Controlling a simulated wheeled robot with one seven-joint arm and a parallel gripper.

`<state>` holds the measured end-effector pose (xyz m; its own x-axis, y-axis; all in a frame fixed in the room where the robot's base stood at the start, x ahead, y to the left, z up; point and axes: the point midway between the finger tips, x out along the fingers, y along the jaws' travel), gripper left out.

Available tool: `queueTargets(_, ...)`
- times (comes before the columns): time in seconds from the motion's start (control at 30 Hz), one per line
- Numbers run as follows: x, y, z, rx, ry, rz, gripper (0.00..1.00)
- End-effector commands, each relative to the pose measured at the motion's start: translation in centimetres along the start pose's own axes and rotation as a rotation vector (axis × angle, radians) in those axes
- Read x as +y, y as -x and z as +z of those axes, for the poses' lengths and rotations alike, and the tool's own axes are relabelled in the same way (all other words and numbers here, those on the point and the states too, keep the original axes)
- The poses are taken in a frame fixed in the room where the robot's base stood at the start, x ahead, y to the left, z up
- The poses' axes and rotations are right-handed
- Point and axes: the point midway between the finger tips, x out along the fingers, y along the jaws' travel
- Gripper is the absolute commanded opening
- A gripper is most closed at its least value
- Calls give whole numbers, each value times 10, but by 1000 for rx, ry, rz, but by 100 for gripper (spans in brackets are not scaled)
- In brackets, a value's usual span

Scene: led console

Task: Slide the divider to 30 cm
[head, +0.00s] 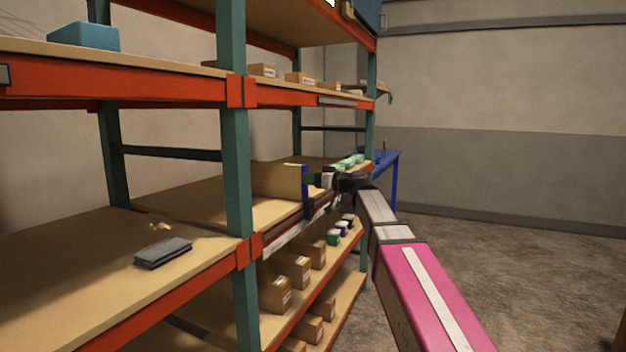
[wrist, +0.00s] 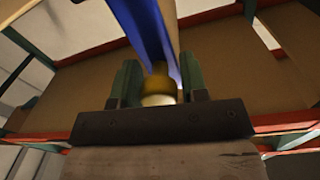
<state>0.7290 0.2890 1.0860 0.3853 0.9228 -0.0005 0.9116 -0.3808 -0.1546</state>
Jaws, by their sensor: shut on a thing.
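The divider (head: 277,180) is a tan upright panel with a blue front edge, standing on the middle shelf just right of the green post. In the wrist view its blue edge (wrist: 146,30) runs up from between my fingers. My gripper (head: 314,181) is at that front edge in the head view. In the wrist view my gripper (wrist: 158,88) has its two green fingers on either side of a yellow and white knob (wrist: 158,92), shut on it. A pale strip (head: 283,238) runs along the shelf's front edge below; any marks on it are too small to read.
A green post (head: 236,150) stands left of the divider. Green and white items (head: 349,161) lie on the shelf to the right. Small cartons (head: 275,292) fill the lower shelves. A dark folded item (head: 163,252) lies on the left shelf. The right floor is clear.

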Motion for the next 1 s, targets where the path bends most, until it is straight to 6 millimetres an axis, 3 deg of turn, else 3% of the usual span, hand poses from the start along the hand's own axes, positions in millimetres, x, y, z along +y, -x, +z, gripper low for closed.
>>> queueTargets(0.03, 1, 0, 0, 2, -9, 1, 47)
queueTargets(0.07, 1, 0, 0, 2, -9, 1, 57)
queueTargets(0.1, 1, 0, 0, 2, -8, 1, 59)
queueTargets(0.47, 0, 7, 0, 1, -4, 2, 59)
queueTargets(1.0, 0, 96, 1, 2, -6, 3, 59)
